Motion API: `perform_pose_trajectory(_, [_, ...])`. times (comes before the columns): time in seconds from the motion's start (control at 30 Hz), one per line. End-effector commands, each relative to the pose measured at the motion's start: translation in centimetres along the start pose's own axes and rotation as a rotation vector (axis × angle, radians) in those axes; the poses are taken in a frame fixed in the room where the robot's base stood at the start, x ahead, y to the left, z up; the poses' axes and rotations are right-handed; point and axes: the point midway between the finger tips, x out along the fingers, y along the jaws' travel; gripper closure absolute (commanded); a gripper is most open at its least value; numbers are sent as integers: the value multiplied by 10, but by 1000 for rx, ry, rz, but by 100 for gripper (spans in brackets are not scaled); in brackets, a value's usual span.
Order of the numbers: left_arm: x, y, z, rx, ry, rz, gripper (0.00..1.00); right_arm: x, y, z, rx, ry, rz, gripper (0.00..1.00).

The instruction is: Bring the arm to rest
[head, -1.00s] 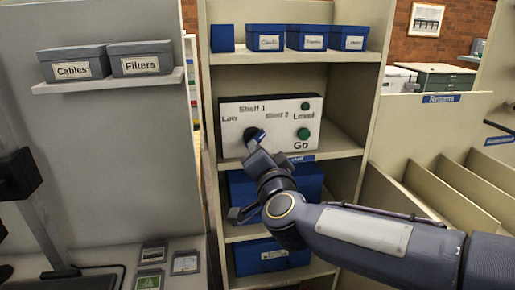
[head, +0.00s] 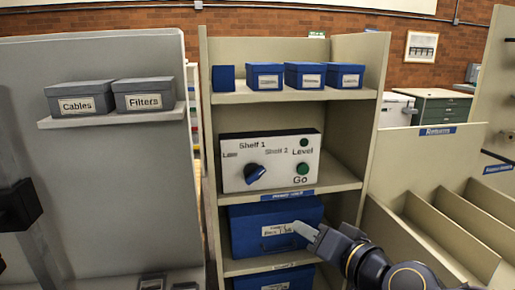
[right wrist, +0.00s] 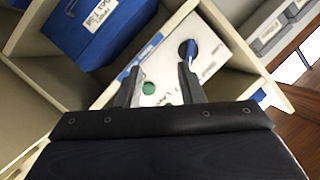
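My right gripper (head: 306,232) is in front of the blue box on the middle shelf, below the control panel (head: 228,178). In the right wrist view its two fingers (right wrist: 160,88) stand apart with nothing between them. The white panel carries a dark knob with a blue pointer (head: 254,174), a green Go button (head: 302,168) and a small dark green light (head: 304,142). The knob (right wrist: 188,50) and a green round part (right wrist: 148,88) also show in the right wrist view. The gripper is clear of the knob.
A large blue box (head: 262,220) sits under the panel, close to the right gripper. Small blue boxes (head: 305,74) line the top shelf. Grey boxes Cables (head: 78,98) and Filters (head: 143,95) sit at left. Empty Returns bins (head: 440,225) stand at right.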

Motion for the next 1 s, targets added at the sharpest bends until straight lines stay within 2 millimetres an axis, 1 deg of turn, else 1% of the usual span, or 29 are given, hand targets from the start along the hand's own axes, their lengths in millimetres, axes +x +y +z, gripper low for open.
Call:
perform_pose_trajectory(0.03, [-7, 3, -4, 0, 0, 0, 64, -25, 15, 6, -21, -58, 34, 65])
perform_pose_trajectory(0.1, [-12, 5, -6, 0, 0, 0, 64, -55, 38, 29, -53, -164, 89, 65])
perform_pose_trajectory(0.17, [-15, 7, -8, 0, 0, 0, 64, -80, 56, 49, -70, -248, 143, 65])
perform_pose_trajectory(0.2, [-17, 8, -8, 0, 0, 0, 64, -96, 68, 62, -79, -302, 182, 65])
perform_pose_trajectory(0.3, [-21, 10, -10, 0, 0, 0, 64, -132, 92, 93, -84, -418, 276, 65])
perform_pose_trajectory(0.4, [-24, 11, -12, 0, 0, 0, 64, -161, 109, 117, -79, -508, 354, 65])
perform_pose_trajectory(0.43, [-24, 11, -12, 0, 0, 0, 64, -167, 113, 123, -78, -528, 372, 65])
perform_pose_trajectory(0.5, [-25, 11, -13, 0, 0, 0, 64, -179, 120, 133, -72, -565, 406, 65])
perform_pose_trajectory(0.6, [-25, 12, -13, 0, 0, 0, 64, -187, 124, 141, -68, -593, 430, 65])
perform_pose_trajectory(1.0, [-25, 11, -13, 0, 0, 0, 64, -188, 125, 142, -68, -599, 432, 65])
